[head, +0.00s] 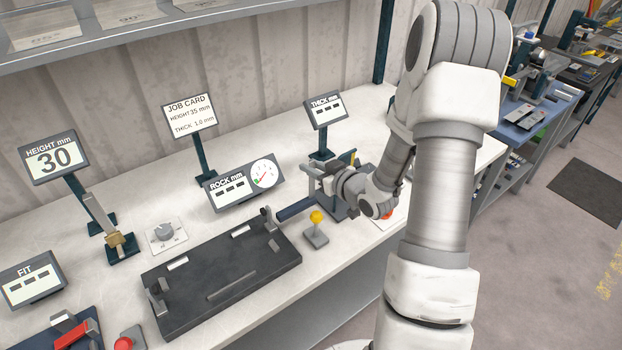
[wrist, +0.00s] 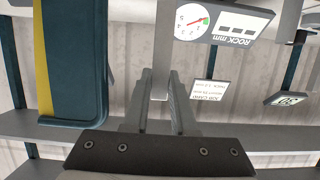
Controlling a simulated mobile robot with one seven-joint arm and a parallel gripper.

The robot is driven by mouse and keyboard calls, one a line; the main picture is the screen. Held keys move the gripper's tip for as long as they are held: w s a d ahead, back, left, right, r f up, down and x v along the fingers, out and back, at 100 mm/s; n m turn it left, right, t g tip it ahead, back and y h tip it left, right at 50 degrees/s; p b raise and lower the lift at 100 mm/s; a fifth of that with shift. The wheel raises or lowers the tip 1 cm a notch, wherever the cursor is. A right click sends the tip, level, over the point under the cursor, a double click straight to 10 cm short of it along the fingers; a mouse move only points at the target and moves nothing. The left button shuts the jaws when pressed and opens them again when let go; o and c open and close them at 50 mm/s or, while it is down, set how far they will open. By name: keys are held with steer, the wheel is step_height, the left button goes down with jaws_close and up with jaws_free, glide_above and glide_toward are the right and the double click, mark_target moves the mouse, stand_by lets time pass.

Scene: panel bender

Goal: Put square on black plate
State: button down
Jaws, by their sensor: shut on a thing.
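The black plate (head: 215,280) lies on the white bench in the head view, with small upright posts at its ends. My gripper (head: 318,178) is beyond the plate's right end and above the bench. In the wrist view my gripper (wrist: 160,97) has its fingers closed around a narrow light grey metal strip (wrist: 171,45), which seems to be part of the square. The rest of the square is hard to make out in the head view. A dark blue bar (head: 296,208) lies between my gripper and the plate; I cannot tell whether it belongs to the square.
The thickness display (head: 325,109) and a yellow-knobbed stand (head: 316,228) are close to my gripper. The rock gauge (head: 243,183) stands behind the plate. A blue block with a yellow edge (wrist: 75,65) is close by in the wrist view.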

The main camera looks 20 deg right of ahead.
mark_target(312, 197)
steer(key=shift+f, duration=1.95)
steer(key=shift+f, duration=0.2)
steer(key=c, duration=0.7)
jaws_free()
steer(key=shift+r, duration=0.1)
